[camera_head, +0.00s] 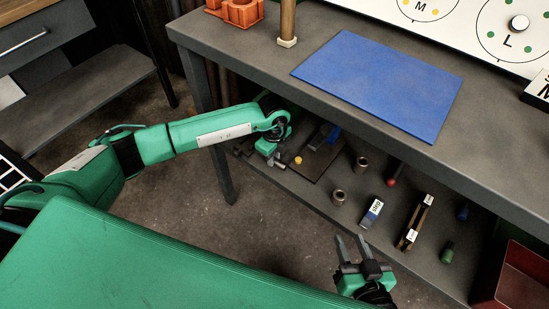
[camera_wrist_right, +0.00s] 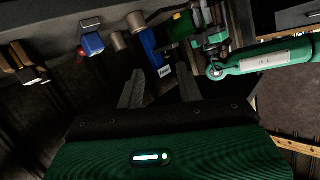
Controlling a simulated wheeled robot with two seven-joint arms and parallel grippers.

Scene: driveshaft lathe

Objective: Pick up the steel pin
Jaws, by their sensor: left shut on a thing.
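My left gripper (camera_head: 270,152) is over the left end of the bench's lower shelf, beside a dark flat board (camera_head: 310,162). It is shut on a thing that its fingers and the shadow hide. I cannot make out a steel pin for certain in either view. The left gripper also shows in the right wrist view (camera_wrist_right: 210,45), at the upper right. My right gripper (camera_head: 352,247) is open and empty in front of the shelf, low in the head view. Its two spread fingers also show in the right wrist view (camera_wrist_right: 160,90).
The shelf holds a yellow-topped piece (camera_head: 298,160), two grey-brown cylinders (camera_head: 361,164), a red-ended piece (camera_head: 392,181), a blue labelled block (camera_head: 372,211), a labelled rack (camera_head: 415,222) and a green cylinder (camera_head: 447,252). A blue mat (camera_head: 380,85) lies on the benchtop above. A red bin (camera_head: 522,280) stands right.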

